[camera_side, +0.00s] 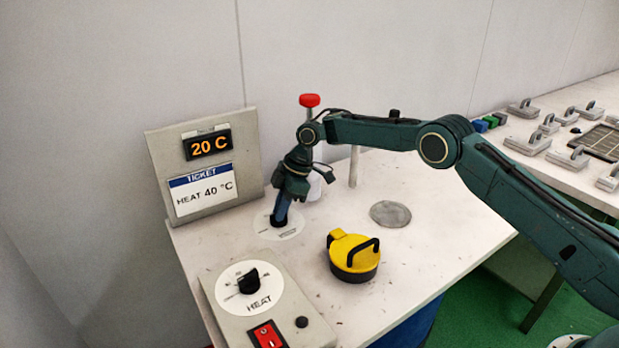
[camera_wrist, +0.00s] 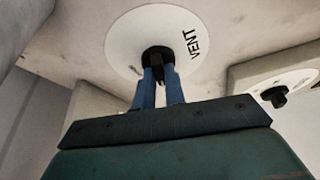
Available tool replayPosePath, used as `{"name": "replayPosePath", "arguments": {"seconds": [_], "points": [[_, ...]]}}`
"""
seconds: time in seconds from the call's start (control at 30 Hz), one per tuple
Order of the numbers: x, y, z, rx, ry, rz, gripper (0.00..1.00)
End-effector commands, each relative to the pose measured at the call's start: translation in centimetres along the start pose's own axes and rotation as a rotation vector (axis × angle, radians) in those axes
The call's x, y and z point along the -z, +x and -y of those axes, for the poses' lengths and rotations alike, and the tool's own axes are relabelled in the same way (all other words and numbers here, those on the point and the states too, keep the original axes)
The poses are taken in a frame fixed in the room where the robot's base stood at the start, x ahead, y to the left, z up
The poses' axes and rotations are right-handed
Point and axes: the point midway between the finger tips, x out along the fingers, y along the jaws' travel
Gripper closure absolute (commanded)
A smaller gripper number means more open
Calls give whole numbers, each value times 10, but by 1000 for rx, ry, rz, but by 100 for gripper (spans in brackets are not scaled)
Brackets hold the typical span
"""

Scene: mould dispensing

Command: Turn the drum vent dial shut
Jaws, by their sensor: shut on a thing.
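The vent dial is a round white plate (camera_wrist: 125,45) marked VENT with a black knob (camera_wrist: 158,57) at its middle. In the side view the plate (camera_side: 291,229) lies on the white table top, and the knob is mostly hidden by my gripper. My gripper (camera_side: 279,217) points down at the dial, with its blue fingers (camera_wrist: 160,90) on both sides of the knob. The fingers are shut on the knob. The word VENT reads sideways in the wrist view. I cannot tell from these frames how far the dial is turned.
A HEAT control box with a black knob (camera_side: 249,281) and red switch (camera_side: 268,336) stands front left. A yellow lidded pot (camera_side: 353,257) and a grey disc (camera_side: 390,214) are right of the dial. Behind stands a panel reading 20 C (camera_side: 208,145) with a HEAT 40 °C ticket (camera_side: 203,192).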

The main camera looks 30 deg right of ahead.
Motion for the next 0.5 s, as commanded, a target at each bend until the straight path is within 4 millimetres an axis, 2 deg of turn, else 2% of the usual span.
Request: {"name": "replayPosePath", "arguments": {"seconds": [0.47, 0.5], "points": [[0, -1, 0, 4, -10, 0, 100], [0, -1, 0, 4, -10, 0, 80]]}}
